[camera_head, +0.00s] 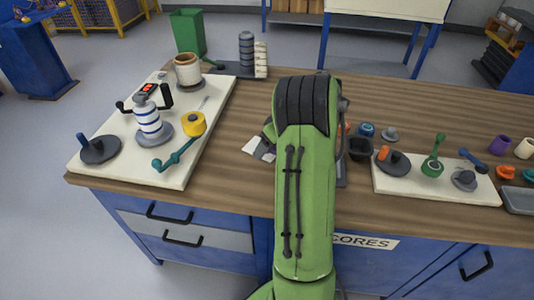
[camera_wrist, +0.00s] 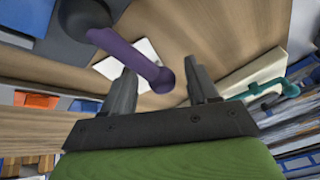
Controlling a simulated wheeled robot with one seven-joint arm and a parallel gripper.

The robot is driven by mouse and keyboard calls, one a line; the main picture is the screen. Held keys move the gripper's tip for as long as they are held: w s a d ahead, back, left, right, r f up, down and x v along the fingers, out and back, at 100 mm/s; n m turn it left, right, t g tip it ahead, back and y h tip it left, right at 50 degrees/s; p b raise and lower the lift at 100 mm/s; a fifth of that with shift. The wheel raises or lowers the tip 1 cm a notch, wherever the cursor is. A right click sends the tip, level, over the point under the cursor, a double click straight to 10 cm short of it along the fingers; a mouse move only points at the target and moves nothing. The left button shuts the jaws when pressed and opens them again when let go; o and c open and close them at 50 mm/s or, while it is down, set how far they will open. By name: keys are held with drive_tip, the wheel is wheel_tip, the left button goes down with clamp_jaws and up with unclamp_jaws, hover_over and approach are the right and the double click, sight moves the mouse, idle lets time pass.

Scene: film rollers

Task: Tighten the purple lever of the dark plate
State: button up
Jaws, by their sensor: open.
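The purple lever (camera_wrist: 130,50) shows in the wrist view as a shaft with a rounded knob at its lower right end. Its upper left end joins a dark rounded hub (camera_wrist: 84,16). A dark grey surface lies around the hub, cut by the frame edge; I cannot tell how much of it is the dark plate. My gripper (camera_wrist: 160,68) is open, its fingers apart. The lever's knob appears between the fingers in the picture; contact cannot be told. In the head view my green arm hides the lever and my gripper.
A white board (camera_head: 120,165) at left holds a striped roller (camera_head: 148,121), a yellow roll (camera_head: 193,124) and a teal lever (camera_head: 175,158). A white board (camera_head: 410,190) at right holds a green lever (camera_head: 437,147) and a blue one (camera_head: 472,159). A white card (camera_head: 256,147) lies beside my arm.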

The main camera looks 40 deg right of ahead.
drive_tip(key=shift+f, duration=0.25)
clamp_jaws()
